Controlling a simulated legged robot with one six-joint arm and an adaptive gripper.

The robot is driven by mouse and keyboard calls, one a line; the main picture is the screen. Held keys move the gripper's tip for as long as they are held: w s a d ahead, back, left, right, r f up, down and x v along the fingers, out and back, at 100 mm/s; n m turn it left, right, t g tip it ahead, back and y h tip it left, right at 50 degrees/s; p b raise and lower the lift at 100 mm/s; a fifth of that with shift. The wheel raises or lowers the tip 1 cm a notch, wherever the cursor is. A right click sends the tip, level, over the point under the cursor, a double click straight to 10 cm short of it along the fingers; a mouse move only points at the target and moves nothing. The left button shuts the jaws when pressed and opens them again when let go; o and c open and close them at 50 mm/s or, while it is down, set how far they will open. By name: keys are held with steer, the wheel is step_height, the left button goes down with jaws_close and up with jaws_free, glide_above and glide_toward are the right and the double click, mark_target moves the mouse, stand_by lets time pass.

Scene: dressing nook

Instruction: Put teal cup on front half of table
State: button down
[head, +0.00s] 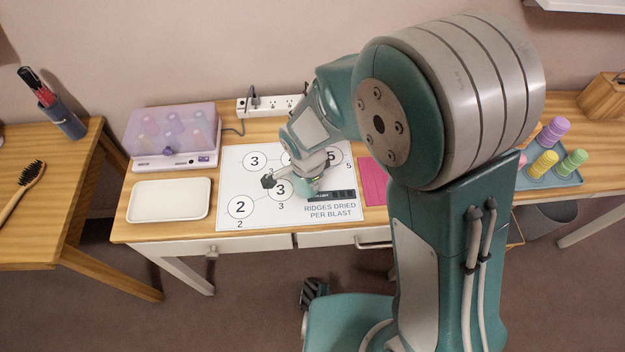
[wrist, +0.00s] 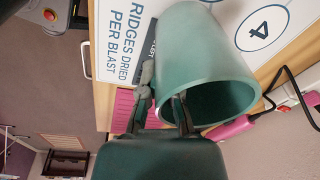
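The teal cup (wrist: 200,45) fills much of the upper wrist view, with its open mouth turned toward the lower right. My gripper (wrist: 163,102) is at its rim. One finger is outside the cup and the other reaches just inside the mouth, so the wall lies between them and looks pinched. In the head view the cup (head: 307,187) shows only in part, below my gripper (head: 297,178), over the printed board (head: 240,184) on the table (head: 122,228). I cannot tell whether the cup touches the board.
A white tray (head: 168,201) lies at the table's front left, with a purple-lidded case (head: 172,130) behind it. A power strip (head: 272,104) is at the back. A pink mat (head: 373,182) lies right of the board. A tray of colored pieces (head: 548,178) stands farther right.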

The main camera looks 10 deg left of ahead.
steer(key=shift+f, duration=0.2)
steer(key=shift+f, duration=0.2)
steer(key=c, duration=0.8)
jaws_free()
step_height(320, 180, up, 12)
steer(key=s, duration=0.1)
steer(key=shift+a+r, duration=0.2)
steer(key=shift+a, duration=0.2)
steer(key=shift+s, duration=0.1)
